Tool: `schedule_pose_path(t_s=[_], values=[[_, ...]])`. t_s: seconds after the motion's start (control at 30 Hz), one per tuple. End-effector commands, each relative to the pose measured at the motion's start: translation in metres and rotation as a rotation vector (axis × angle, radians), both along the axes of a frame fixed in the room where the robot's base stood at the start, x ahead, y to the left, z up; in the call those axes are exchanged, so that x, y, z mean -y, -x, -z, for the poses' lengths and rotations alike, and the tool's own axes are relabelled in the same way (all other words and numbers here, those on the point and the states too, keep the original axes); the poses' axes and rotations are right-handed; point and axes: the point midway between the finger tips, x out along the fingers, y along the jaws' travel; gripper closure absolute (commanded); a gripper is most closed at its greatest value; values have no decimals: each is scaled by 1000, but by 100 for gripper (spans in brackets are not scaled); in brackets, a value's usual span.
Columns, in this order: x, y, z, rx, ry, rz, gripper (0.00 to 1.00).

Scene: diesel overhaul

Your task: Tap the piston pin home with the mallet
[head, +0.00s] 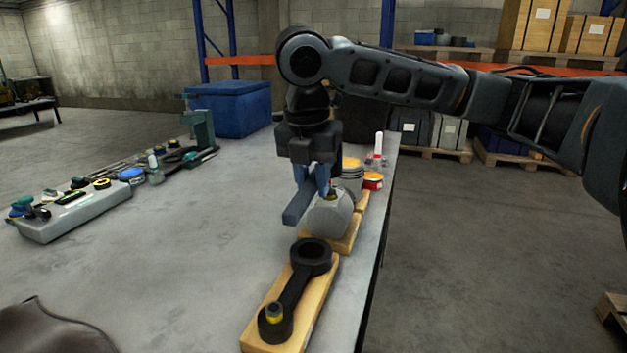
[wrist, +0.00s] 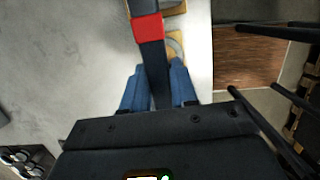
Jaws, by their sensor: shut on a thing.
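My gripper (head: 311,190) points down over the table's right side, its blue fingers shut on the mallet. In the wrist view a black bar with a red band, part of the mallet (wrist: 147,28), runs between the fingers (wrist: 155,69). A grey piston (head: 328,218) lies on a wooden block just below and right of the gripper. A small dark and brassy piece, apparently the piston pin (head: 332,195), shows at its top, partly hidden by the fingers. I cannot tell whether the mallet touches it.
A black connecting rod (head: 296,285) with a yellow-ringed end lies on a wooden board (head: 260,335) in front. Behind the piston stand a ringed grey part (head: 352,178) and a red tin (head: 373,181). A tray of tools (head: 75,215) is left; the table's middle is clear.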

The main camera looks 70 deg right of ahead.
Motion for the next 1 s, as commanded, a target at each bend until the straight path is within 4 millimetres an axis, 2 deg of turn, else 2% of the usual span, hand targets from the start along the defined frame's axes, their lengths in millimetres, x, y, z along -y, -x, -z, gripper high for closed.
schedule_pose_path(t_s=[0.03, 0.37, 0.7, 1.0], values=[[0, 0, -8, 1, 0, 0, 100], [-1, 0, -7, 0, 0, 0, 100], [3, 0, -20, -2, -87, 2, 100], [4, 0, -18, -3, -99, 0, 100]])
